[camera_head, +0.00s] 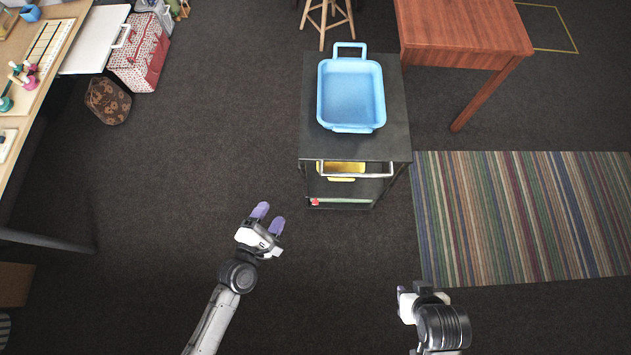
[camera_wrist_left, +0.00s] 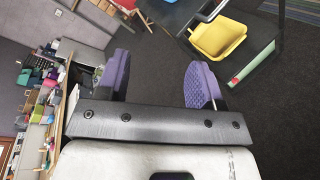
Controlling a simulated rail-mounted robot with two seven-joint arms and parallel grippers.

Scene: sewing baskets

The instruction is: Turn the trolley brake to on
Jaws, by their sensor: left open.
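The dark trolley (camera_head: 340,147) stands right of centre in the head view. On its lower front edge is a pale green bar (camera_head: 345,201) with a small red piece (camera_head: 315,202) at its left end, which look like the brake. In the left wrist view the green bar (camera_wrist_left: 255,62) and red piece (camera_wrist_left: 235,81) show at upper right. The brake's exact setting is too small to read. My left gripper (camera_head: 268,219) is open and empty, in front and left of the trolley, apart from it. My right gripper (camera_head: 405,301) is at lower right, clear of the trolley; its jaws are unclear.
A blue tray (camera_head: 350,92) sits on the trolley top, and a yellow bin (camera_head: 341,170) is inside below the metal handle (camera_head: 355,175). A striped rug (camera_head: 530,215) and wooden table (camera_head: 465,30) lie right. A workbench (camera_head: 42,60) stands left. Floor between is clear.

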